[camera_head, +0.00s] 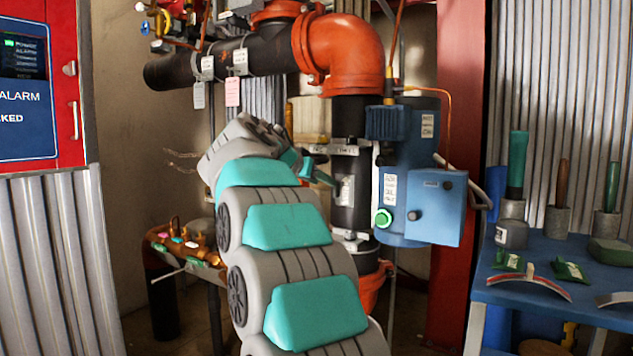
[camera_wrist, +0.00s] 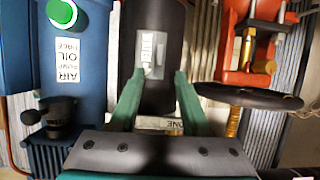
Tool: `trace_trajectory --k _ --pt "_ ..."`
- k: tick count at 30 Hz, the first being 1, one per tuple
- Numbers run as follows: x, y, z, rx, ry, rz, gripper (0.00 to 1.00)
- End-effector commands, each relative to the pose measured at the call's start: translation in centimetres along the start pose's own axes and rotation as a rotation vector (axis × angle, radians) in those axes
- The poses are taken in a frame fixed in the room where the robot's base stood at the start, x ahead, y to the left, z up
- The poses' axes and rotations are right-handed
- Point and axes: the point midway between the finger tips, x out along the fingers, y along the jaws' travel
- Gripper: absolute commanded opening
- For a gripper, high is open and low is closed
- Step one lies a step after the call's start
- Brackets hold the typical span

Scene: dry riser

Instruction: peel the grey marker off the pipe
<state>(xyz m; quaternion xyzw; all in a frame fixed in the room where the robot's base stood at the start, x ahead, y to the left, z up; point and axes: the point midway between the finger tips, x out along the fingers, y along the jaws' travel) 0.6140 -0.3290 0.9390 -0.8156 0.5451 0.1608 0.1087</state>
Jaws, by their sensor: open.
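The grey marker (camera_head: 346,190) is a small pale patch on the black upright pipe (camera_head: 348,120). In the wrist view the marker (camera_wrist: 153,52) lies flat on the pipe (camera_wrist: 169,30), with lettering on part of it. My gripper (camera_head: 322,176) is open beside the marker in the head view. In the wrist view its two green fingers (camera_wrist: 159,76) point at the pipe, one on each side of the marker's near end. The fingers hold nothing. Whether they touch the pipe cannot be told.
A blue box with a green button (camera_head: 383,218) stands right of the pipe. In the wrist view a dark handwheel (camera_wrist: 250,96) sits close to the right finger. A lettered white band (camera_head: 336,150) crosses the pipe above the marker. A blue bench (camera_head: 520,300) is at the right.

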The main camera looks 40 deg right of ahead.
Motion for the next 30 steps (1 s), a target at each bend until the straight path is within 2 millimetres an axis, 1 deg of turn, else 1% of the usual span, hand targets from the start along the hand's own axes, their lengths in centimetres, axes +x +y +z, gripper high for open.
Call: trace_trajectory --k 9,12,16,22,23,30 --pt "4.6 0.1 0.1 -0.002 -0.004 0.003 0.47" --pt "5.7 -0.1 0.1 -0.003 -0.003 0.001 0.47" --pt "6.4 0.0 0.1 -0.002 -0.002 0.0 0.47" --pt "6.5 0.0 0.1 -0.002 -0.001 0.0 0.47" --pt "6.5 0.0 0.1 -0.002 -0.001 0.0 0.46" --pt "6.4 0.0 0.1 -0.002 -0.002 0.001 0.19"
